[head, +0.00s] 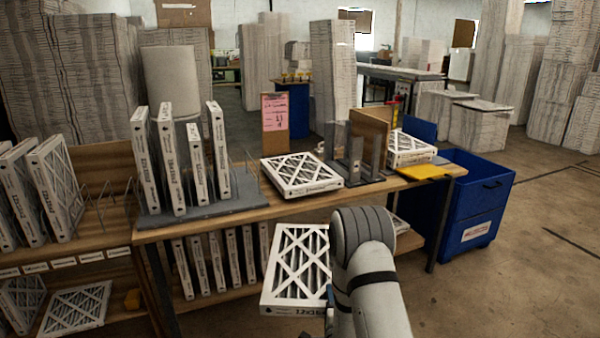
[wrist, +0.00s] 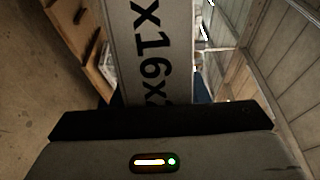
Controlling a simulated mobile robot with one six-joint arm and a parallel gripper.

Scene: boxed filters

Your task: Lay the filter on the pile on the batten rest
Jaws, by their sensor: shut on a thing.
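My gripper (wrist: 155,120) is shut on the edge of a white-framed filter (head: 297,265). Its printed side (wrist: 152,50) fills the middle of the wrist view. In the head view the held filter is in front of the bench, below its top, and my arm hides the gripper and the filter's right part. A filter (head: 302,174) lies flat on the middle of the bench. A low pile of filters (head: 408,146) lies at the bench's right end, behind a wooden board. I cannot make out battens under either.
The wooden bench (head: 250,222) has a grey rack (head: 212,210) of upright filters at left. Grey uprights (head: 352,160) stand by the board (head: 373,138). A yellow item (head: 425,171) lies near the right edge. A blue bin (head: 478,205) stands right. More filters (head: 215,262) stand below.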

